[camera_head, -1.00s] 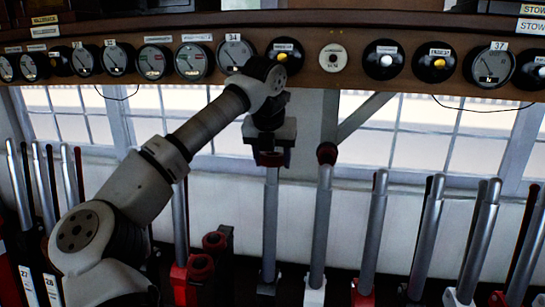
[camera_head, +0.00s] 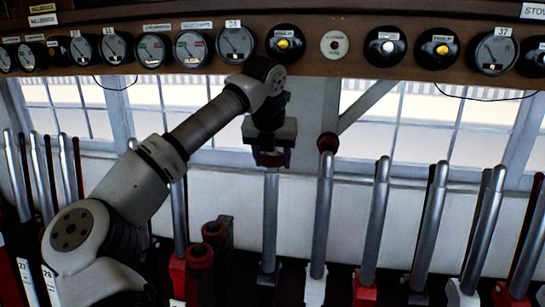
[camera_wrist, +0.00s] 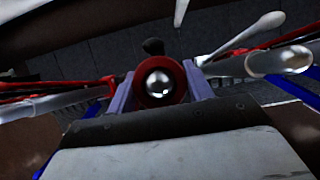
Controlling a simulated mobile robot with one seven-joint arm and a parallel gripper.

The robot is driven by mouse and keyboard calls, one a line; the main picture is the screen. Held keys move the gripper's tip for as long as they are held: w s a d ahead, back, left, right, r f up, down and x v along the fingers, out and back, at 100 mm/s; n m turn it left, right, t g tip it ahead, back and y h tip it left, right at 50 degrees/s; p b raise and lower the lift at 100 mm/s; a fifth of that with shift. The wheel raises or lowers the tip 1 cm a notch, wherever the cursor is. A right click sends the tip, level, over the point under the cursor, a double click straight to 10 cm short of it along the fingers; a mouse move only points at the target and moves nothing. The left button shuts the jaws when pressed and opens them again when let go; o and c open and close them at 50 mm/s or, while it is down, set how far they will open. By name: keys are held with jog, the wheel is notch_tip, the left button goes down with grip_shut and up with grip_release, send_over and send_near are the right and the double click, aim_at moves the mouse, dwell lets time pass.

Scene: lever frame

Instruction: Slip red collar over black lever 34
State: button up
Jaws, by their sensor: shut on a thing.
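The red collar (camera_head: 270,161) is held between the fingers of my gripper (camera_head: 271,157), at the top of a silver-handled lever (camera_head: 270,215) with a dark base. In the wrist view the collar (camera_wrist: 160,65) shows as a red ring between the two bluish fingers of my gripper (camera_wrist: 159,88). The shiny round lever tip (camera_wrist: 158,84) shows inside the ring, roughly centred. How far the collar sits down the handle is hard to tell. The gauge marked 34 (camera_head: 235,44) is above and left of this lever.
More levers stand further right and left. Two red-rimmed cylinders (camera_head: 200,255) stand lower left. A shelf of gauges (camera_head: 330,66) runs above my arm.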

jog(key=o, duration=1.2)
jog(key=shift+f, duration=0.1)
jog(key=shift+c, duration=0.2)
jog(key=p+v, duration=0.4)
jog(key=v, duration=0.5)
dwell(0.4)
